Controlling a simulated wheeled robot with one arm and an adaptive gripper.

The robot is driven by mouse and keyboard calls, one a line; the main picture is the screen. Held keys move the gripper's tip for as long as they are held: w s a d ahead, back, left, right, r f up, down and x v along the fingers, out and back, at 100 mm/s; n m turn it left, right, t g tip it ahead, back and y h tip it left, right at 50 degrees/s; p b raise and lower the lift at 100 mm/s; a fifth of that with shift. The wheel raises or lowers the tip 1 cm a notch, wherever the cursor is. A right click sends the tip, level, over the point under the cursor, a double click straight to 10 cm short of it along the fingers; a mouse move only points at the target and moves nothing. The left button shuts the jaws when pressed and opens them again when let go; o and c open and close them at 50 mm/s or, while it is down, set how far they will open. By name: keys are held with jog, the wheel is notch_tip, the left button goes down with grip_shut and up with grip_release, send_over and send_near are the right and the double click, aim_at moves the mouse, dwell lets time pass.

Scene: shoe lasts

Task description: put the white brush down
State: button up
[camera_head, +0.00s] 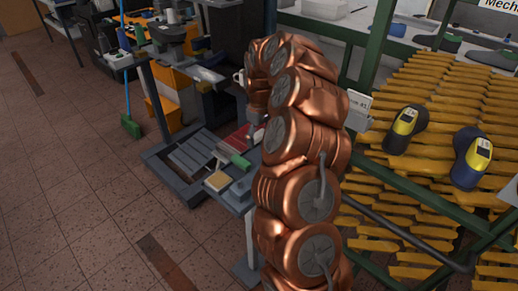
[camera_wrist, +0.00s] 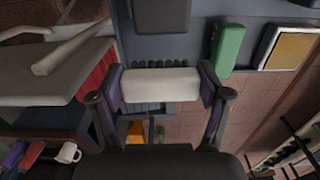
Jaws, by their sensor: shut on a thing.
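In the wrist view, the white brush (camera_wrist: 160,86) lies crosswise between the two fingers of my gripper (camera_wrist: 160,92), which is shut on its ends. A dark ridged strip, perhaps bristles, shows along its upper edge. A grey surface (camera_wrist: 165,50) shows beyond the brush. I cannot tell whether the brush touches it. In the head view, my copper arm hides most of the gripper, and I cannot clearly make out the white brush there.
A green block (camera_head: 240,161) and a yellow-topped pad (camera_head: 218,181) lie on the small grey table (camera_head: 235,199). The green block (camera_wrist: 228,48) is right of the brush in the wrist view. A red object (camera_head: 237,138) is nearby. Racks of yellow shoe lasts (camera_head: 430,110) stand right.

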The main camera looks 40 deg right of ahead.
aim_at(259, 144)
jog(key=shift+f+p, duration=0.6)
jog(key=shift+f, duration=2.25)
jog(key=shift+f, duration=0.2)
jog(key=o, duration=1.2)
jog(key=shift+r, duration=0.15)
